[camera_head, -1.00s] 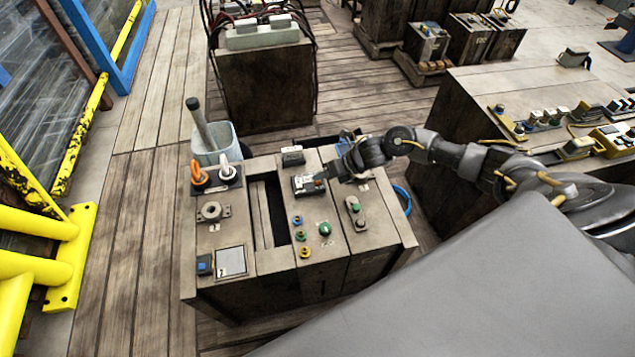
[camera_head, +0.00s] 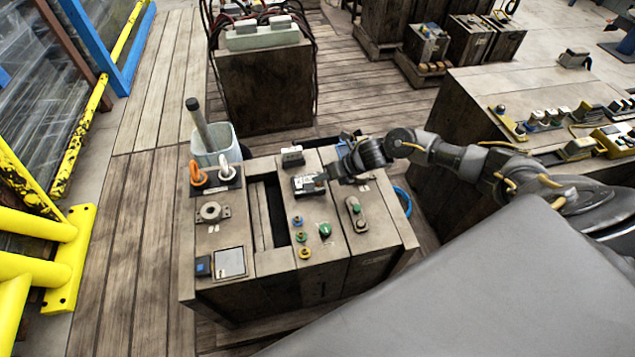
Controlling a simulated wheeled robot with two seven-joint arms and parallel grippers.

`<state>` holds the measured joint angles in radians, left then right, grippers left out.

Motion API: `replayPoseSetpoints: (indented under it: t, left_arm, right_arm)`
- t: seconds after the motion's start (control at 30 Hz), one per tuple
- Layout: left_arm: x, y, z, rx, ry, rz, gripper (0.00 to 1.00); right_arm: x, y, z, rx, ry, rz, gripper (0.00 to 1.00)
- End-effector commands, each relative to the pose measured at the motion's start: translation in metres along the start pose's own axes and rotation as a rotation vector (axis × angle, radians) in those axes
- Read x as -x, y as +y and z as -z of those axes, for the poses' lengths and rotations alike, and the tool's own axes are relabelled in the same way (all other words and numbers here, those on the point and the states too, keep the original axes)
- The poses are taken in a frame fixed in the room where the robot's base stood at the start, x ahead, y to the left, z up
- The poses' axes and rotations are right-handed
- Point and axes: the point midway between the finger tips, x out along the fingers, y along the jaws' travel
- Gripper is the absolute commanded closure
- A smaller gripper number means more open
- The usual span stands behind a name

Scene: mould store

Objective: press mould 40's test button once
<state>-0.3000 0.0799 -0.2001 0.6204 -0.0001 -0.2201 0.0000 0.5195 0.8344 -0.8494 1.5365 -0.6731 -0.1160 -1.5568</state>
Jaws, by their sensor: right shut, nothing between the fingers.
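The mould unit is a block of grey-brown, wood-like cabinets (camera_head: 277,262) in the middle of the view. I cannot read the number 40 on any part, so I cannot tell which control is its test button. A dark device with a pale face (camera_head: 304,185) sits farther back on that panel. My right gripper (camera_head: 322,178) is shut and empty at this device's right edge; I cannot tell whether it touches. My left gripper is not in view.
A small grey two-button box (camera_head: 356,213) lies on the right panel. A yellow guard rail (camera_head: 70,260) stands at left. A bench (camera_head: 480,82) with devices is at right.

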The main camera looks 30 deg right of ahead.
Motion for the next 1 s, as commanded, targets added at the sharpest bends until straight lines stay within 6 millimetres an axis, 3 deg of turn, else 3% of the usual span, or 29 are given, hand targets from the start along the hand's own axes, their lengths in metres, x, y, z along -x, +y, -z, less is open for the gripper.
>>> replayPoseSetpoints:
  t: [0.57, 1.0]
  left_arm:
    - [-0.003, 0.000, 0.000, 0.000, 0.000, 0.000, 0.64]
    - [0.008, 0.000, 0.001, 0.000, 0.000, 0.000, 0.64]
  right_arm:
    - [-0.002, -0.002, 0.002, 0.000, 0.001, 0.000, 1.00]
    - [0.010, 0.007, -0.007, 0.000, 0.001, 0.001, 1.00]
